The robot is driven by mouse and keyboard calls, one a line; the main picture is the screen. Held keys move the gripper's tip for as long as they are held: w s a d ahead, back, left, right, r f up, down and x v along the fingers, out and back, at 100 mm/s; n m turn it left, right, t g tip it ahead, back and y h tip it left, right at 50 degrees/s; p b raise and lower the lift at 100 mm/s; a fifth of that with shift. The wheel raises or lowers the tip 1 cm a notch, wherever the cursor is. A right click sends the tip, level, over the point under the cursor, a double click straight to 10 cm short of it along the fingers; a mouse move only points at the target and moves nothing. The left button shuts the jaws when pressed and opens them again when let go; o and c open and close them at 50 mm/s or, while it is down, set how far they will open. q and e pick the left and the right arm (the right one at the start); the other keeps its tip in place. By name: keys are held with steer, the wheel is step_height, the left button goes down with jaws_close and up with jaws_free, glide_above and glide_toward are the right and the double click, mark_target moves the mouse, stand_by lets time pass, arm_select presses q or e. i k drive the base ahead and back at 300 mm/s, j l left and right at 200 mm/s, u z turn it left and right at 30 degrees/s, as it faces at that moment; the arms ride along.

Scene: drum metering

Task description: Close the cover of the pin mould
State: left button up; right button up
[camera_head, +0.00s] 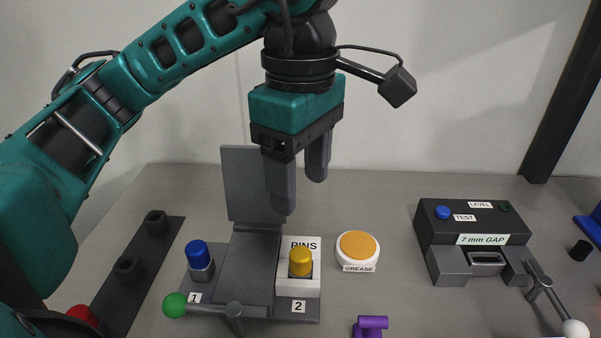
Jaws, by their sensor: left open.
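A grey fixture (247,265) with a sloped plate stands on the table left of centre. A flat grey panel (244,180), seemingly the raised cover, stands upright at its back. A white block labelled PINS (311,286) with a yellow knob (300,262) sits at its right, by label 2. A blue knob (199,260) stands at its left, by label 1. My left gripper (300,194) is open and empty, pointing down in front of the panel's right edge, above the fixture. One finger overlaps the panel in the picture; I cannot tell whether they touch.
A green-ball lever (176,305) lies across the fixture's front. An orange GREASE button (357,246) is to its right, with a purple part (371,326) nearer. A dark 7 mm GAP unit (473,236) with a white-ball lever stands at right. A dark strip (125,285) lies at left.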

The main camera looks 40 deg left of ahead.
mark_target(247, 197)
steer(key=k+l, duration=0.8)
steer(key=k, duration=0.05)
